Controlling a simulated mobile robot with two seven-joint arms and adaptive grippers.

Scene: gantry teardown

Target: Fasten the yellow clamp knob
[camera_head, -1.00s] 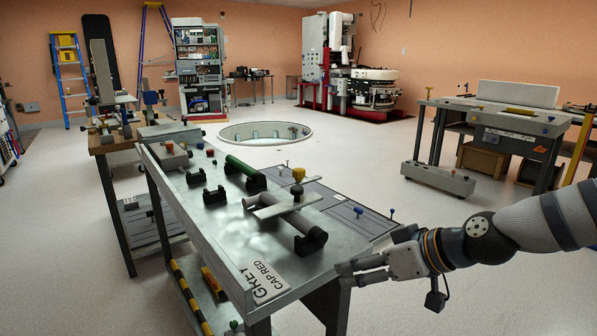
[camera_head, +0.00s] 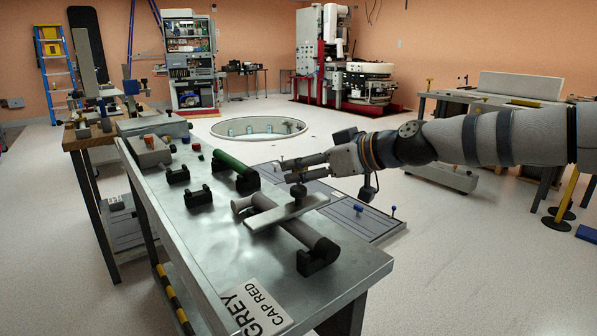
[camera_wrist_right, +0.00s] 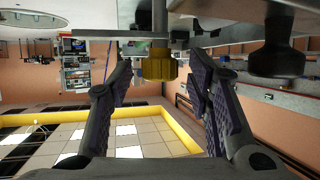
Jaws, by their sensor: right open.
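The yellow clamp knob (camera_wrist_right: 160,65) shows in the right wrist view, ribbed, below a metal plate. It lies between the two spread fingers of my right gripper (camera_wrist_right: 162,82), with a gap visible on each side. In the head view my right gripper (camera_head: 279,170) reaches in from the right over the far side of the bench and hides the yellow knob. A black clamp knob (camera_head: 299,191) stands just in front of the fingers, on a flat grey bar (camera_head: 285,212) over a grey cylinder (camera_head: 312,238). My left gripper is not in view.
The metal bench (camera_head: 215,240) carries a green cylinder (camera_head: 232,170) and several black cradles close to the left. The black knob also stands near my fingers in the right wrist view (camera_wrist_right: 270,62).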

